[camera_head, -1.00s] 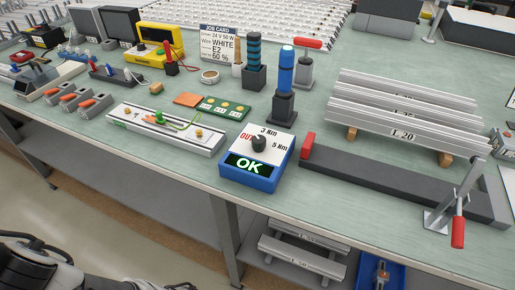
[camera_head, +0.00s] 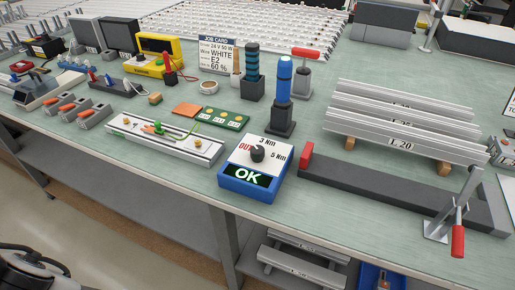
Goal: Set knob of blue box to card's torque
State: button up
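The blue box (camera_head: 228,186) sits near the bench's front edge. Its sloped white top bears a black knob (camera_head: 257,153) with marks OUT in red at left, 3 Nm at top and 5 Nm at right. The knob's exact pointing is too small to tell. Its front display (camera_head: 248,176) reads OK in green. The job card (camera_head: 217,54) stands at the back; I read 24 V 50 W, Wire WHITE, E2 and 60 %. I make out no torque value on it.
A blue-and-black driver (camera_head: 283,97) stands in a dark holder behind the box. A rail fixture (camera_head: 166,144) is at its left. A long grey bar fixture with a red-handled clamp (camera_head: 457,230) and stacked L 20 profiles (camera_head: 400,142) are at right.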

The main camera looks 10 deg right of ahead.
aim_at(256, 151)
jog(key=k+z, duration=0.1)
jog(key=k, duration=0.65)
jog(key=k+z, duration=0.1)
jog(key=z, duration=1.45)
jog(key=u, duration=1.4)
